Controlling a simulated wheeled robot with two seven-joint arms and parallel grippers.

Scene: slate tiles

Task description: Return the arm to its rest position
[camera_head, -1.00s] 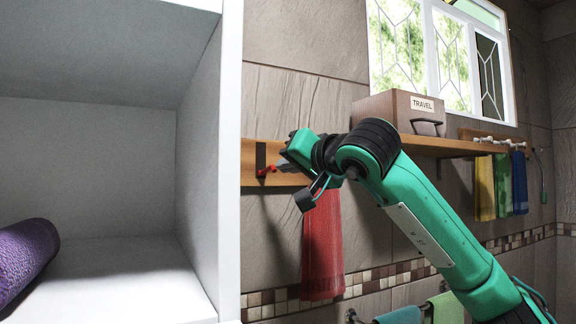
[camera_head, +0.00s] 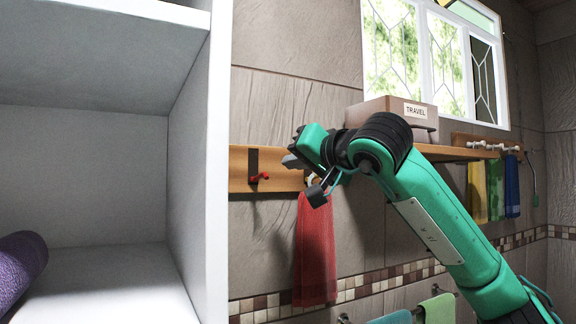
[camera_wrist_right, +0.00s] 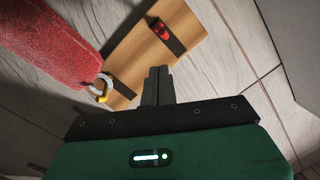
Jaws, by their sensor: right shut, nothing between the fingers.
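My right arm (camera_head: 440,225) reaches up from the lower right in the head view. Its gripper (camera_head: 292,161) is at the wooden hook board (camera_head: 238,165), in front of the wall and above the red towel (camera_head: 316,250). In the right wrist view the gripper (camera_wrist_right: 158,85) has its fingers together with nothing between them. A red hook (camera_wrist_right: 161,30) on a dark plate is bare. My left gripper is not in view.
A white shelf unit (camera_head: 205,170) with a rolled purple towel (camera_head: 20,265) stands at left. A box labelled TRAVEL (camera_head: 385,108) sits on a wooden shelf (camera_head: 450,153) behind my arm. Yellow, green and blue towels (camera_head: 495,188) hang at right. A lower rail (camera_head: 345,319) holds more towels.

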